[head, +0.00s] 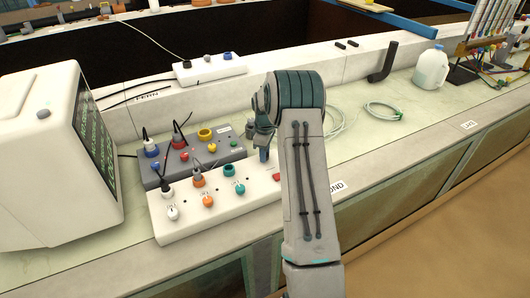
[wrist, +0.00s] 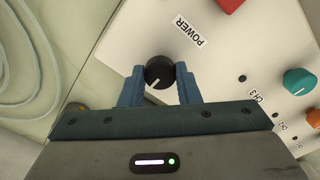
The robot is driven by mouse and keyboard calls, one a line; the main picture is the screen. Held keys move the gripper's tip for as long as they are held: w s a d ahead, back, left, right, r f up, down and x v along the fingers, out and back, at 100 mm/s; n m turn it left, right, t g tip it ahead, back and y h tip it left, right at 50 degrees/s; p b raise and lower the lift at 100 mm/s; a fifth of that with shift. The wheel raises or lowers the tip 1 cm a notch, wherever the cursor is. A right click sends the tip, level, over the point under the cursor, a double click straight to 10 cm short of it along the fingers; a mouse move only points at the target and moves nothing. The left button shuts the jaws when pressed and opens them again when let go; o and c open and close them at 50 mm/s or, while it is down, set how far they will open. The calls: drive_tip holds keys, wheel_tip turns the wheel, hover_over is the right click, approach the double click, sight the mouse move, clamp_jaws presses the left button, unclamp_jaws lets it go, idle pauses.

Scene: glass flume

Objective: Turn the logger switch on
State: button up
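A black round knob (wrist: 159,72) with a white pointer mark sits on the white panel (wrist: 240,45) beside the printed word POWER. The mark points to the lower left in the wrist view. The two blue fingers of my gripper (wrist: 160,75) stand on either side of the knob and appear to touch it. In the head view my gripper (head: 264,153) is at the right part of the white panel (head: 190,228), and my arm hides the knob there.
A red button (wrist: 229,4) and a teal knob (wrist: 299,81) are on the same panel. A grey box (head: 225,143) with plugged cables stands behind it. A white monitor (head: 40,150) is at the left, a coiled cable (head: 383,110) and a jug (head: 430,68) to the right.

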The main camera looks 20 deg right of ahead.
drive_tip(key=shift+c, duration=1.2)
drive_tip(key=m+b, duration=0.2)
drive_tip(key=m, duration=0.1)
drive_tip(key=shift+f+m, duration=0.1)
drive_tip(key=shift+m, duration=0.3)
drive_tip(key=m+b, duration=0.1)
drive_tip(key=m, duration=0.3)
drive_tip(key=shift+m, duration=0.3)
drive_tip(key=m+b, duration=0.1)
drive_tip(key=m, duration=0.3)
drive_tip(key=shift+m, duration=2.8)
